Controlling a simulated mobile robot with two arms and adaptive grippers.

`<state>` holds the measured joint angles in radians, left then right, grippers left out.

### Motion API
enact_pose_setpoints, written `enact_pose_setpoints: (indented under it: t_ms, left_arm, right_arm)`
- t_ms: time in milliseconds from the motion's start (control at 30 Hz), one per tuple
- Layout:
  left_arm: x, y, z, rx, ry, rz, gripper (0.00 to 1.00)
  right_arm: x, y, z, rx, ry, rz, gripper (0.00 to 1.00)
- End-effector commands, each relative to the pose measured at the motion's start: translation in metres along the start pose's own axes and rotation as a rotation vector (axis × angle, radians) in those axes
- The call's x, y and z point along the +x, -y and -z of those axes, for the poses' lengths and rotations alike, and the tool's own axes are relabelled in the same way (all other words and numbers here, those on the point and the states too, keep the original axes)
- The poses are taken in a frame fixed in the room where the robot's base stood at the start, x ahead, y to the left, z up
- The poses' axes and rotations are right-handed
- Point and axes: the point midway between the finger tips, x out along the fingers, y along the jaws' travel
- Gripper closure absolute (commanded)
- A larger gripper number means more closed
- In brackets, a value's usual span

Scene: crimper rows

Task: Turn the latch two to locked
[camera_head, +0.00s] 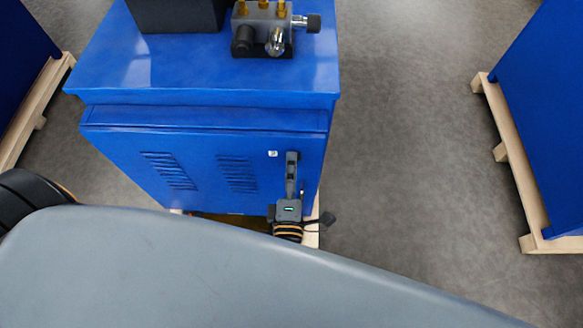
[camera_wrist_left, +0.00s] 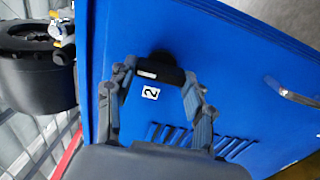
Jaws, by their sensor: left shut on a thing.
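Latch two is a dark handle (camera_wrist_left: 160,74) on the blue cabinet door, beside a white label marked 2 (camera_wrist_left: 150,93) in the left wrist view. My left gripper (camera_wrist_left: 159,83) has one finger at either end of the handle and is shut on it. In the head view the left gripper (camera_head: 291,176) is at the right side of the door front, and it covers most of the latch there. The label (camera_head: 272,154) shows just left of it. The latch's exact angle is hard to tell. My right gripper is not in view.
The blue cabinet (camera_head: 120,148) has two vent groups and carries a metal fitting (camera_head: 265,25) and a black block on top. Another blue cabinet (camera_head: 550,110) stands on a pallet at right; grey floor between is clear.

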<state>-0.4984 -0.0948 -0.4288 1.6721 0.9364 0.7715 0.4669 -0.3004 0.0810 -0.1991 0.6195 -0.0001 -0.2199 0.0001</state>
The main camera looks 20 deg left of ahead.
Motion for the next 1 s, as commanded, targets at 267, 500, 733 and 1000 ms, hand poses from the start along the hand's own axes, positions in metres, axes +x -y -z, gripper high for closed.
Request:
enact_pose_setpoints:
  t_ms: [267, 500, 733, 1000]
  left_arm:
    - [0.000, 0.000, 0.000, -0.012, 0.000, 0.000, 0.79]
    - [0.000, -0.001, 0.000, -0.012, 0.000, 0.000, 0.31]
    - [0.000, 0.000, 0.000, -0.010, 0.000, 0.000, 0.25]
    - [-0.012, 0.001, 0.000, -0.008, 0.001, 0.003, 0.25]
  right_arm:
    - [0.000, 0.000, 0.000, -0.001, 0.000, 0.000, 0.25]
    - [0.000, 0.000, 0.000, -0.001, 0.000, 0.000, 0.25]
    - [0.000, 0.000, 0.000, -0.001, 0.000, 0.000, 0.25]
    - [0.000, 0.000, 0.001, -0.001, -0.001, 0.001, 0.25]
